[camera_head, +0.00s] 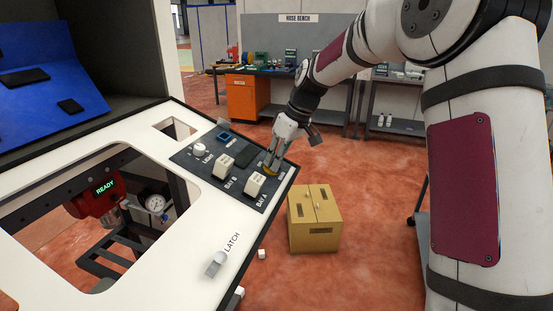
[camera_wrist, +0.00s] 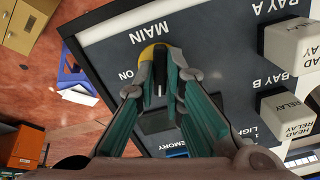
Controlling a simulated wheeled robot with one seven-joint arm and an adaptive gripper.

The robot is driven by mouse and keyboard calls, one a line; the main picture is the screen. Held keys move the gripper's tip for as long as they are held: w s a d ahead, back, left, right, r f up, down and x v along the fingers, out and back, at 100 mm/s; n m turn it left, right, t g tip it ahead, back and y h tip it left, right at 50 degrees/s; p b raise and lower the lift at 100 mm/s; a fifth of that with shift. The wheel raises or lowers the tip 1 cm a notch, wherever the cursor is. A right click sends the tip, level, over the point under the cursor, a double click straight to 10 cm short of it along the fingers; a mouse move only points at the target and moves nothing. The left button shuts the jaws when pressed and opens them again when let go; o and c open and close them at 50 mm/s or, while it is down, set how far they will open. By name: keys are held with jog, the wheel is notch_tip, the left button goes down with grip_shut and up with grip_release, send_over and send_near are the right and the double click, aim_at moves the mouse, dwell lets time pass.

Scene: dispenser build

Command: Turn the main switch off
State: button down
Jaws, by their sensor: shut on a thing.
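The main switch (camera_wrist: 147,52) is a dark knob on a yellow base, set in the dark control panel (camera_wrist: 100,45). The word MAIN is above it and ON to its left in the wrist view, both upside down. A pale mark shows on the lower end of the knob there. My gripper (camera_wrist: 161,84) has its two fingers closed on either side of the knob. In the head view my gripper (camera_head: 274,152) reaches down to the panel's far right corner, and only the yellow edge of the switch (camera_head: 270,170) shows. The fingers hide part of the switch and any OFF label.
Two white relay blocks, BAY B (camera_head: 223,166) and BAY A (camera_head: 256,185), stand close to the switch. A white knob (camera_head: 199,149) and a blue-rimmed socket (camera_head: 223,137) are farther left. A yellow cabinet (camera_head: 313,226) stands on the floor beyond the console's edge.

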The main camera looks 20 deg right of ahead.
jog(key=shift+r+n+p, duration=0.1)
jog(key=shift+n+p, duration=0.25)
jog(key=shift+n, duration=1.45)
jog(key=c, duration=1.7)
grip_release()
jog(key=v, duration=1.2)
jog(key=shift+a, duration=0.1)
